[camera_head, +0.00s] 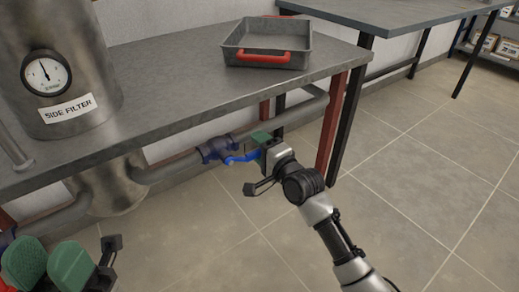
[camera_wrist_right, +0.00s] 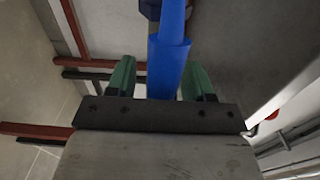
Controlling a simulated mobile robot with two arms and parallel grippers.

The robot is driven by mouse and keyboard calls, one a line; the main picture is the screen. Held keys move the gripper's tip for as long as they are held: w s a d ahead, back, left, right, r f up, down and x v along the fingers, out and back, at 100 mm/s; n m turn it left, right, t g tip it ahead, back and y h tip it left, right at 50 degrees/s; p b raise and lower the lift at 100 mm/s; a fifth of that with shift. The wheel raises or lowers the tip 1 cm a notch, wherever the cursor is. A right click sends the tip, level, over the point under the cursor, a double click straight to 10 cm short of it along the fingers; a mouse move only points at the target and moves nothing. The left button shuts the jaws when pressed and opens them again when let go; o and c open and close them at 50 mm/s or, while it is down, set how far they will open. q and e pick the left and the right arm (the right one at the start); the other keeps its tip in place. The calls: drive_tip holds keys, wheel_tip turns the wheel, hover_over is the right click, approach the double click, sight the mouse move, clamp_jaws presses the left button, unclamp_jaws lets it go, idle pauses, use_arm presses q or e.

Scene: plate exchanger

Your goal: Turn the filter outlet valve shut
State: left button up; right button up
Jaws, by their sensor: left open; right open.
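The filter outlet valve (camera_head: 217,150) is a dark blue body on the grey pipe under the bench. Its bright blue lever handle (camera_head: 240,158) reaches right toward my right gripper (camera_head: 258,144). In the right wrist view the handle (camera_wrist_right: 168,65) runs between the two green fingers of my right gripper (camera_wrist_right: 160,82), which are open with gaps on both sides. My left gripper (camera_head: 48,266) is at the lower left, open, its green fingers apart from the valve. The far end of the handle is hidden by the right gripper in the head view.
The side filter (camera_head: 75,100) with its gauge stands at the left through the grey bench (camera_head: 180,85). A tray (camera_head: 290,50) with red handles sits on the bench. The bench edge lies above the valve, and a red leg (camera_head: 328,130) stands right of it.

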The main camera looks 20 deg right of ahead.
clamp_jaws()
idle(0.3)
